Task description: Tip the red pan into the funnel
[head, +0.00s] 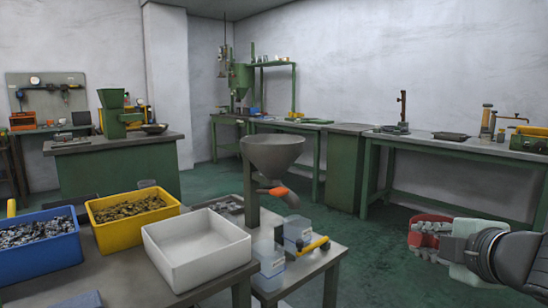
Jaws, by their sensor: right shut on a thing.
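The grey funnel (273,153) stands on a post at the back of the near table, with an orange handle (278,191) and a spout below it. Its mouth faces up; its inside is only partly seen. My right gripper (428,240) is at the lower right, over the floor and well to the right of the funnel. It is shut on the red pan (425,219), which is small in view and partly hidden by the gripper. I cannot tell what the pan holds. My left gripper is not in view.
On the near table are a blue bin (38,262) and a yellow bin (130,225) of small metal parts, and an empty-looking white tray (197,263). Clear containers (297,231) stand below the funnel. Open green floor (375,262) lies between the table and my right gripper.

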